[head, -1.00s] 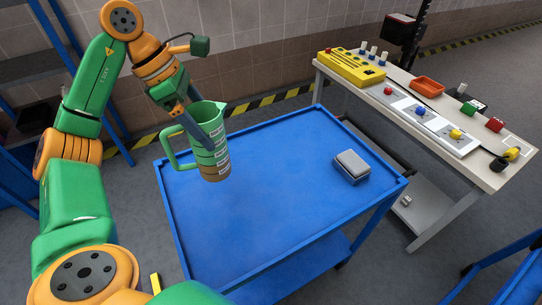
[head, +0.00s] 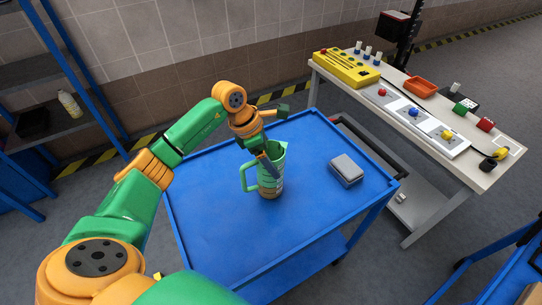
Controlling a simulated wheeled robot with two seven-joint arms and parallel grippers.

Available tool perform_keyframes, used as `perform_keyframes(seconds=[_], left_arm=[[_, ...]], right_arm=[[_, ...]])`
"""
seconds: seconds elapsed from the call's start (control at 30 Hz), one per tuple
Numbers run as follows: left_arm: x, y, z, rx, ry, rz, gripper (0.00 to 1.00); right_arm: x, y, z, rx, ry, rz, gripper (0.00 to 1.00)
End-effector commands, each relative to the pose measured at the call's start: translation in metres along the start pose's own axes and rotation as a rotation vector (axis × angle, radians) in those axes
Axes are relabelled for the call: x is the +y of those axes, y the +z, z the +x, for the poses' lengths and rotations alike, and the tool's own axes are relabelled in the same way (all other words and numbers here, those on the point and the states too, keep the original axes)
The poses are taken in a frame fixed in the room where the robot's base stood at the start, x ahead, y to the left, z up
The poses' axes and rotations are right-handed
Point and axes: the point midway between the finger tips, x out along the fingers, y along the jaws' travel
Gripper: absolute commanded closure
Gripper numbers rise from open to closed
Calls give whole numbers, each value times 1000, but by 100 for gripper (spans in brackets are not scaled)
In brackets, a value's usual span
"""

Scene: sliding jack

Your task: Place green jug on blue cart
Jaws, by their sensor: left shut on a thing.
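The green jug (head: 269,181) is upright over the middle of the blue cart (head: 205,230), with its handle on the left side. Its base appears at or very near the cart's top; I cannot tell for sure whether it touches. My left gripper (head: 268,165) comes down from above and is shut on the jug's wall near the rim. The gripper covers part of the jug's front. My right gripper does not show.
A grey box (head: 346,170) sits on the cart, right of the jug. A white workbench (head: 480,172) with a yellow device (head: 346,68) and an orange tray (head: 421,87) stands at the right. A shelf with a bottle (head: 70,104) is at the left. The cart's front is clear.

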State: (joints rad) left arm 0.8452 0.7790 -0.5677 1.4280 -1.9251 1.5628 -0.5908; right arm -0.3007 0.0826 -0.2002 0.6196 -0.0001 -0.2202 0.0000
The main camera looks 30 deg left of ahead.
Motion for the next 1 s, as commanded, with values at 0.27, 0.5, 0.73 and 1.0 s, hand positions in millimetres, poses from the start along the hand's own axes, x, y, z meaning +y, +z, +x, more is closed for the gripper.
perform_keyframes(seconds=[0.27,0.5,0.73,1.0], left_arm=[[0,-4,11,-3,2,1,100],[0,-5,12,-2,1,1,0],[1,-5,8,-2,2,1,0],[2,-5,-44,-4,6,2,0]], right_arm=[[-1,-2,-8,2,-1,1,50],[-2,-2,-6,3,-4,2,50],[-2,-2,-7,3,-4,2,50],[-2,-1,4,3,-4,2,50]])
